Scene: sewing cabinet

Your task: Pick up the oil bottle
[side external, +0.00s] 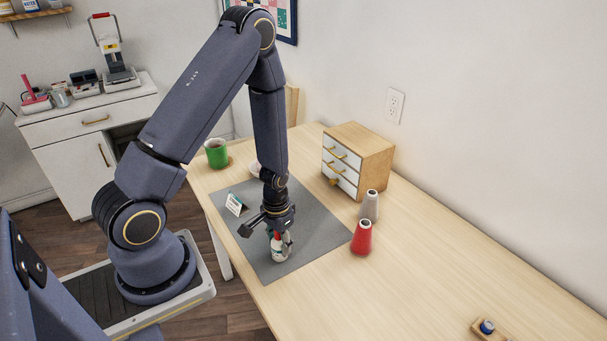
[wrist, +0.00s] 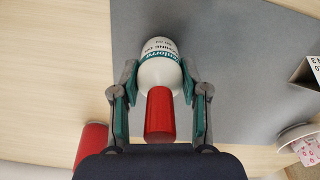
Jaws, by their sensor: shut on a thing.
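The oil bottle (wrist: 160,65) is white with a teal band, dark lettering and a red cap (wrist: 160,115). It also shows in the side external view (side external: 279,248), at the front part of the grey mat (side external: 305,238). My gripper (wrist: 160,92) has its two teal-padded fingers on either side of the bottle, shut on it. In the side external view my gripper (side external: 279,236) points down over the mat with the bottle between its fingers. I cannot tell whether the bottle's base touches the mat.
A red cone spool (side external: 362,238) and a grey cone spool (side external: 370,205) stand right of the mat. A small drawer cabinet (side external: 357,160) is behind them. A small card (side external: 236,204) stands on the mat, and a green mug (side external: 216,153) is at the far left. The table's front right is mostly clear.

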